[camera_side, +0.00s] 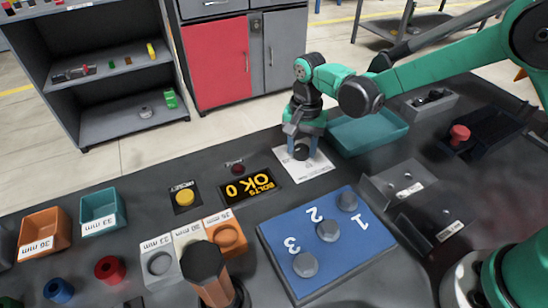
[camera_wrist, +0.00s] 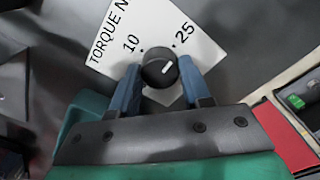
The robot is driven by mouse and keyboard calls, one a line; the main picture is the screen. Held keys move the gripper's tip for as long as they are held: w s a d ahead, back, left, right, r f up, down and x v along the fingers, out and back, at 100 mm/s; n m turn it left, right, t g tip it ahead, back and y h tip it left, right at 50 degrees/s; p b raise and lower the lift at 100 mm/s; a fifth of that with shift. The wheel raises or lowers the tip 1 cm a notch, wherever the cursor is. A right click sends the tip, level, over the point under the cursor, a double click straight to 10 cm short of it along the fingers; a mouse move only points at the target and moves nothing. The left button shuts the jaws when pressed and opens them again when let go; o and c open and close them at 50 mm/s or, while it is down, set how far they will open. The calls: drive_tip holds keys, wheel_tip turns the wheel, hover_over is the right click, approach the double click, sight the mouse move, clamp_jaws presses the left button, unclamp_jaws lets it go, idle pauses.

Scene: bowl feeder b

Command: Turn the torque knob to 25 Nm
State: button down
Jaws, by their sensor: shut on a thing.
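The torque knob (camera_wrist: 153,79) is round and black, on a white plate (camera_wrist: 112,66) printed "TORQUE N", "10" and "25". Its white line points right and slightly up, on the 25 side; it looks turned somewhat clockwise of the dot beside "25". In the side view the knob (camera_side: 301,153) is under my gripper (camera_side: 303,147), mostly hidden by the fingers. In the wrist view the blue fingers of my gripper (camera_wrist: 159,69) stand on both sides of the knob, shut on it. The white plate also shows in the side view (camera_side: 312,168).
A teal tray (camera_side: 366,133) stands close on the right.

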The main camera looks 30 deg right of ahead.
sight(302, 148)
drive_tip(key=shift+m, duration=0.3)
drive_tip(key=shift+c, duration=2)
unclamp_jaws()
drive_tip(key=shift+r, duration=0.1)
drive_tip(key=shift+r, duration=2.75)
